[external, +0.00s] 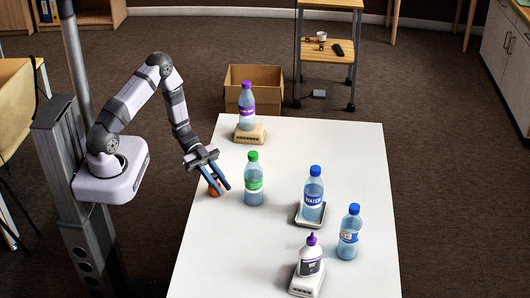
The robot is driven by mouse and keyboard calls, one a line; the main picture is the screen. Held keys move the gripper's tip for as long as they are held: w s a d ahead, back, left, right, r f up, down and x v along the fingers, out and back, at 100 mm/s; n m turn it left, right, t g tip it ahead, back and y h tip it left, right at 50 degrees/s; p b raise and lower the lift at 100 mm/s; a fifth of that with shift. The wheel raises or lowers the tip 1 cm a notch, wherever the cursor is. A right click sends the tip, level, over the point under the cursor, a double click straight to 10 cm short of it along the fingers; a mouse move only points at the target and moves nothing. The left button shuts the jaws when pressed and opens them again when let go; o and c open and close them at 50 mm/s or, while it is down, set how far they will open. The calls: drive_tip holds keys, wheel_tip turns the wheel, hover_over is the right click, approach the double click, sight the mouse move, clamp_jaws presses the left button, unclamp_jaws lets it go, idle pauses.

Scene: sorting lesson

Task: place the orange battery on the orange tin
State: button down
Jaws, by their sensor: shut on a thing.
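My gripper (219,184) is low over the left edge of the white table, its blue fingers pointing down and to the right. It is shut on a small orange thing (214,188), which is partly hidden by the fingers. It looks rounded; I cannot tell whether it is a battery or whether it touches the table. I see no thing that is clearly an orange tin.
A green-capped bottle (253,182) stands close right of my gripper. A purple-capped bottle (246,104) is on a tan block (252,135) behind. Blue-capped bottles (313,190) (349,235) and a white bottle (311,262) stand right. The white table's (215,250) front left is clear.

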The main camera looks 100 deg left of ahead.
drive_tip(key=c, duration=1.6)
unclamp_jaws()
drive_tip(key=shift+r, duration=0.2)
drive_tip(key=shift+s+a, duration=0.15)
drive_tip(key=shift+a, duration=0.1)
drive_tip(key=b+v, duration=0.1)
drive_tip(key=v, duration=1)
drive_tip(key=shift+s+r+b, duration=0.15)
drive_tip(key=shift+s+b, duration=0.05)
drive_tip(key=shift+b, duration=0.2)
